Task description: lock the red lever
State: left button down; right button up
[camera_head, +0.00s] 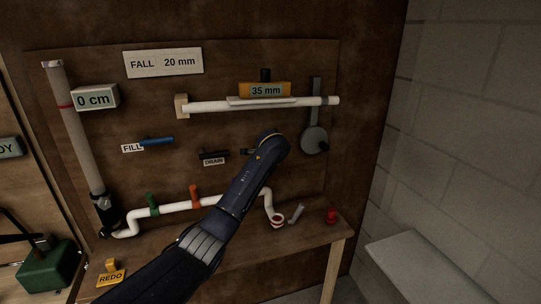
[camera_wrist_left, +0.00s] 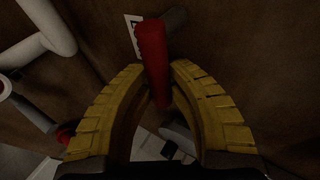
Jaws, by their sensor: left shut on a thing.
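In the left wrist view a red lever (camera_wrist_left: 153,45) is a rounded bar. It stands between the two yellow fingers of my left gripper (camera_wrist_left: 163,85), which is shut on it. Part of a white label (camera_wrist_left: 133,33) shows behind the lever, on the brown board. In the head view my left arm reaches in from the bottom left to the board, right of the DRAIN handle (camera_head: 214,155). Its wrist hides the gripper and the held lever there. My right gripper is not in view.
A white pipe (camera_head: 174,207) with a green handle (camera_head: 152,203) and an orange-red handle (camera_head: 194,195) runs low on the board. Above are a blue FILL handle (camera_head: 156,141) and a white tube (camera_head: 215,106). A red object (camera_head: 331,215) stands on the wooden bench (camera_head: 235,258).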

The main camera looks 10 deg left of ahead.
pick_arm(q)
jog(key=shift+f, duration=0.1)
jog(key=c, duration=1.2)
grip_release()
jog(key=v, duration=1.2)
